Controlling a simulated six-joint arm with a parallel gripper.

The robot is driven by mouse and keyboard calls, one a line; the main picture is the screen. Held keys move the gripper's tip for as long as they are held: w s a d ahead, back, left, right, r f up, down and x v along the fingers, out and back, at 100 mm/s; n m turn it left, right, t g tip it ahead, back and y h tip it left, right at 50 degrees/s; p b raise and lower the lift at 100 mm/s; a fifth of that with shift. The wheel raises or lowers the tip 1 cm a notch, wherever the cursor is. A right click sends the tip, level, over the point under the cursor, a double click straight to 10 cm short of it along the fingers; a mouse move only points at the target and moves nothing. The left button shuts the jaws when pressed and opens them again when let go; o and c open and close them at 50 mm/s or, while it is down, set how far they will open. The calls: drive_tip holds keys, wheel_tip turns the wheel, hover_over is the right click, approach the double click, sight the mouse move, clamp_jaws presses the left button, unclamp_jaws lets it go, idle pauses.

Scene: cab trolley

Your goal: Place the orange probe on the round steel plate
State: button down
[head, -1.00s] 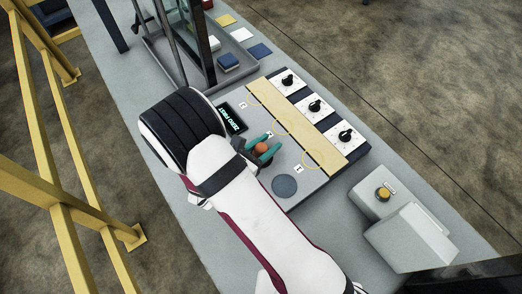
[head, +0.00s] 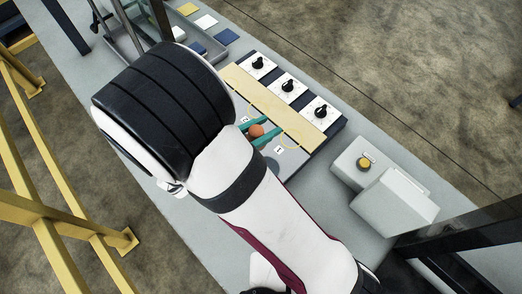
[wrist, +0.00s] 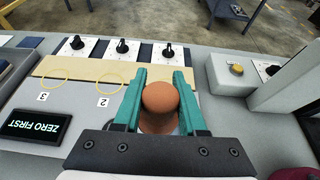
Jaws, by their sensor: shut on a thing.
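The orange probe (head: 256,131) shows as a rounded orange-brown top between the teal fingers of my gripper (head: 268,124). In the wrist view the probe (wrist: 161,98) is upright, and my gripper (wrist: 160,76) is shut on it from both sides. The probe's lower end is hidden, so I cannot tell its height above the panel.
A tan strip (head: 270,95) with yellow rings and several black knobs lies beyond the gripper. The ZERO FIRST display (wrist: 44,124) is left in the wrist view. A grey box with a yellow button (head: 365,162) stands at right. Trays and coloured pads lie at the back left.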

sight(276, 157)
drive_tip(key=shift+m+g+h, duration=0.6)
drive_tip(key=shift+m+g, duration=0.1)
drive_tip(key=shift+m, duration=0.2)
drive_tip(key=s+d+f, duration=0.1)
drive_tip(key=f, duration=0.1)
drive_tip(key=s+d+f, duration=0.1)
drive_tip(key=f, duration=0.2)
drive_tip(key=s+f, duration=0.1)
drive_tip(key=f, duration=0.2)
drive_tip(key=shift+d+f, duration=0.2)
drive_tip(key=shift+d, duration=0.2)
drive_tip(key=shift+f, duration=0.1)
drive_tip(key=shift+c, duration=2.3)
unclamp_jaws()
